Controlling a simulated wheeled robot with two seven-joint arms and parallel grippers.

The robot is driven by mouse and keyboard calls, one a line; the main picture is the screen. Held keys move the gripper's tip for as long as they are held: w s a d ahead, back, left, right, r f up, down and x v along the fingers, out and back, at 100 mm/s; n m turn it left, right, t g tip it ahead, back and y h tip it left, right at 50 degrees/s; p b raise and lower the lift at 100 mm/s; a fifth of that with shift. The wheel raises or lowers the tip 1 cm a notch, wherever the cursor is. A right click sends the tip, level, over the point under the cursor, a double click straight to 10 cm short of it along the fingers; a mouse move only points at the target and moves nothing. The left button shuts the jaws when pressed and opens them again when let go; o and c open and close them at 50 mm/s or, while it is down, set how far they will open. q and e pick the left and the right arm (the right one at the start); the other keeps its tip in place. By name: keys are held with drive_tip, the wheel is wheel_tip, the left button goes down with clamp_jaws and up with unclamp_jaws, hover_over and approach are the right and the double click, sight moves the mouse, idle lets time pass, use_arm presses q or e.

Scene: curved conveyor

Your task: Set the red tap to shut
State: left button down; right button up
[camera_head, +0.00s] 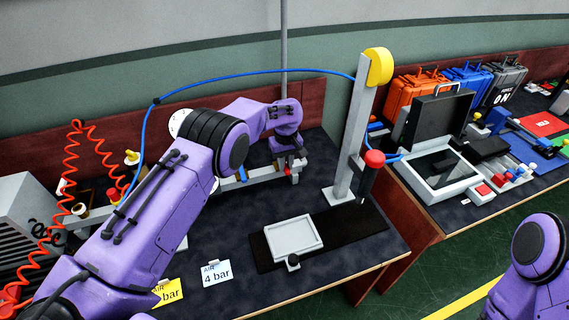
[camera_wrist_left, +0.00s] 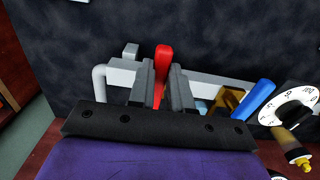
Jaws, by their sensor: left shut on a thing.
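The red tap's lever (camera_wrist_left: 163,60) shows in the left wrist view, between the fingers of my left gripper (camera_wrist_left: 160,84). The gripper is shut on it. The lever points up in that view, roughly across the grey pipe (camera_wrist_left: 207,78). Its base is hidden by the fingers. In the head view, my left gripper (camera_head: 288,160) is at the right end of the pipe (camera_head: 262,178), with small red parts below it. A blue lever (camera_wrist_left: 254,97) slants to the right of the red one. My right gripper is out of view.
A white dial (camera_wrist_left: 292,108) and a brass fitting (camera_wrist_left: 229,101) are close by on the right in the wrist view. A grey post (camera_head: 352,135) with a red knob (camera_head: 374,158) stands right of the gripper. A grey tray (camera_head: 293,237) and cards (camera_head: 216,273) lie nearer the front.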

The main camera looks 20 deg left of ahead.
sight(286, 166)
use_arm(q)
drive_tip(key=shift+w+r, duration=0.1)
drive_tip(key=shift+r, duration=0.05)
drive_tip(key=c, duration=1)
unclamp_jaws()
drive_tip(key=shift+c, duration=0.2)
drive_tip(key=shift+r, duration=0.2)
wheel_tip(286, 166, up, 10)
drive_tip(key=b, duration=0.2)
drive_tip(key=shift+r, duration=0.15)
